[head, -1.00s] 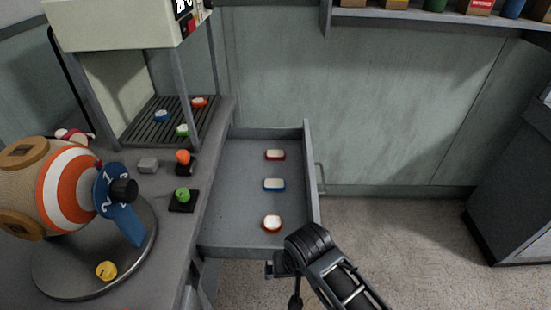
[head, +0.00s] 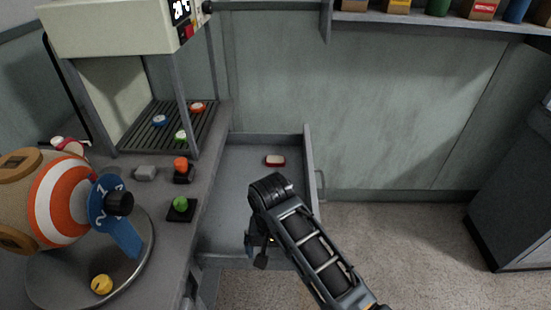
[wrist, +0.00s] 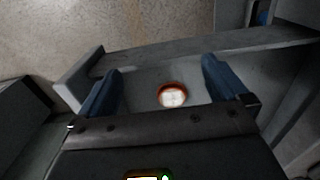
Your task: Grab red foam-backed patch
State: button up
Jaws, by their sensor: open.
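A round patch (wrist: 172,95) with an orange-red rim and white top lies on the drawer floor in the wrist view, between my finger lines. My gripper (wrist: 162,72) is open and empty, its two blue fingers spread to either side of the round patch. I cannot tell the height of the fingertips above the drawer floor.
The drawer (head: 312,170) has raised walls around my gripper. Left of it, the counter holds a green button (head: 180,204), an orange button (head: 181,164) and a striped barrel (head: 62,200). A rack (head: 150,135) holds several round pieces. The floor at right is clear.

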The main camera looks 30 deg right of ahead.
aim_at(273, 161)
jog(key=i+l, duration=1.15)
jog(key=l, duration=0.1)
